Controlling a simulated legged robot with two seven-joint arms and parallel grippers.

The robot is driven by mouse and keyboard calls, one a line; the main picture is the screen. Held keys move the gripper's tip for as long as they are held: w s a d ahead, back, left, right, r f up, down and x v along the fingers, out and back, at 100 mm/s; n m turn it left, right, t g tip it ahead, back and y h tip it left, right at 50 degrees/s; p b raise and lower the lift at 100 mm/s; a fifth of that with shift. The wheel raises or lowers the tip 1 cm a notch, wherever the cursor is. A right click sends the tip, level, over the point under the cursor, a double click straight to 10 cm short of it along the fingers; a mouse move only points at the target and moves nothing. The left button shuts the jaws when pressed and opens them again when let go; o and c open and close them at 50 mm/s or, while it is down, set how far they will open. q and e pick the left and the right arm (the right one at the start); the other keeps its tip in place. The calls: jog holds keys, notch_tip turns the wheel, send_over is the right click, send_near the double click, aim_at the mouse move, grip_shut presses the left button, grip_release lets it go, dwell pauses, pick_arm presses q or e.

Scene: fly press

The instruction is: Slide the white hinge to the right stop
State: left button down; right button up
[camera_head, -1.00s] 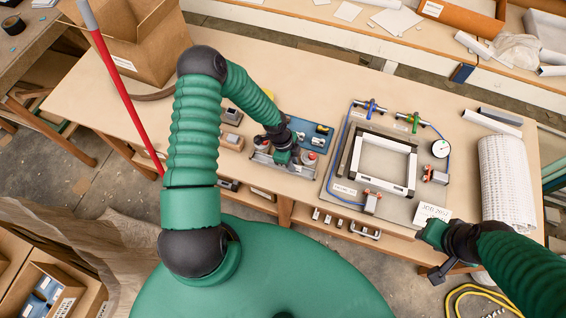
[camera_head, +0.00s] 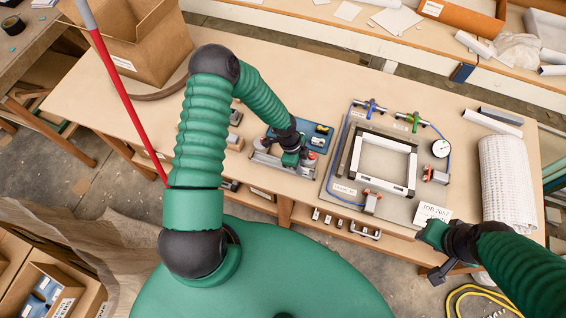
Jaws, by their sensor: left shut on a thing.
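My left gripper (camera_head: 291,160) reaches down onto a small grey metal fixture (camera_head: 268,163) in the middle of the bench. It is shut on a small part at the fixture's right half, which I take to be the white hinge; the fingers and wrist hide nearly all of it. The right stop cannot be made out clearly. My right gripper (camera_head: 432,234) is low at the right by the bench's front edge, beside a white job card (camera_head: 431,212); its fingers are too small to judge.
A blue tray (camera_head: 322,130) lies behind the fixture. A mesh roll (camera_head: 507,180) lies farther right. Small blocks stand left of the fixture.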

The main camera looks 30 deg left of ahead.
pick_arm(q)
jog(key=shift+d, duration=0.1)
jog(key=shift+w+d, duration=0.15)
jog(key=shift+d, duration=0.4)
jog(key=c, duration=1.4)
grip_release()
jog(key=shift+o, duration=1)
jog(key=shift+d, duration=0.1)
jog(key=shift+c, duration=0.6)
jog(key=shift+c, duration=0.8)
notch_tip(320, 180, up, 7)
jog(key=p, duration=0.5)
jog(key=shift+r+p, duration=0.1)
jog(key=shift+p, duration=0.25)
